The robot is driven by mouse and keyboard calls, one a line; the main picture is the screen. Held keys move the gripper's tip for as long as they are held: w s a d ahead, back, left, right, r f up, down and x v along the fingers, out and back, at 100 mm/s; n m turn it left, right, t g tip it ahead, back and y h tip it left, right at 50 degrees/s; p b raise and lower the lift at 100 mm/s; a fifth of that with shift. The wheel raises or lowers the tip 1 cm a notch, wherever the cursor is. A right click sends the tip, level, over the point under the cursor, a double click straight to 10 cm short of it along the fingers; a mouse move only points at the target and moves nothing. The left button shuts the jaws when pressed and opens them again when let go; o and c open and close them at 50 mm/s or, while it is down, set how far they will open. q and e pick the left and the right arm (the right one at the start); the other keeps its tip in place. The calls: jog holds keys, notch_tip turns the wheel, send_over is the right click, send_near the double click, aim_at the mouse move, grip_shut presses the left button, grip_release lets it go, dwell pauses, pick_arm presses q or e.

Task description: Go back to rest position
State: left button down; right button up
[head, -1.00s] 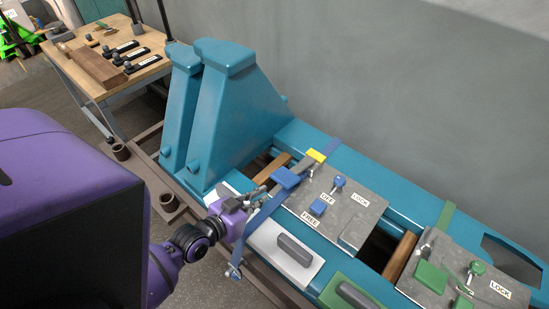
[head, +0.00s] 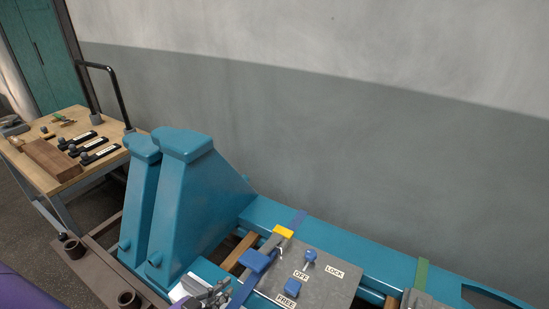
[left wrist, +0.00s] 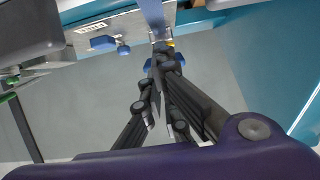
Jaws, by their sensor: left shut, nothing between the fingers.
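My left gripper (head: 207,296) shows at the bottom edge of the head view, beside the blue strap (head: 238,294) at the left side of the grey plate (head: 338,283). Its fingers are closed and hold nothing. In the left wrist view its dark fingers (left wrist: 158,75) come together just below the strap and a blue block. Whether they touch the strap I cannot tell. A purple part of mine shows in the lower left corner of the head view. My right gripper is in neither view.
The teal fixture (head: 185,200) with two upright fins stands beside the gripper. The plate carries a blue key (head: 310,256), a blue block (head: 290,288) and labels. A wooden table (head: 75,177) with tools stands at the left. A grey wall (head: 330,150) rises behind.

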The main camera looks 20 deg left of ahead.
pick_arm(q)
jog(key=s+d+f, duration=0.1)
jog(key=s, duration=0.1)
jog(key=s+d+f+g+p, duration=0.1)
jog(key=s+d+f+g, duration=0.1)
jog(key=s+f, duration=0.1)
jog(key=shift+s+d, duration=0.15)
jog(key=shift+s, duration=0.2)
jog(key=s+d+f+g+p, duration=0.1)
jog(key=s+d+p, duration=0.1)
jog(key=s, duration=0.5)
jog(key=s+d+f+n+g+y+p, duration=0.1)
jog(key=s+d+p, duration=0.1)
jog(key=s+d, duration=0.2)
jog(key=s, duration=0.3)
jog(key=shift+s+d+g, duration=0.2)
jog(key=shift+d+g, duration=0.05)
jog(key=shift+g, duration=0.15)
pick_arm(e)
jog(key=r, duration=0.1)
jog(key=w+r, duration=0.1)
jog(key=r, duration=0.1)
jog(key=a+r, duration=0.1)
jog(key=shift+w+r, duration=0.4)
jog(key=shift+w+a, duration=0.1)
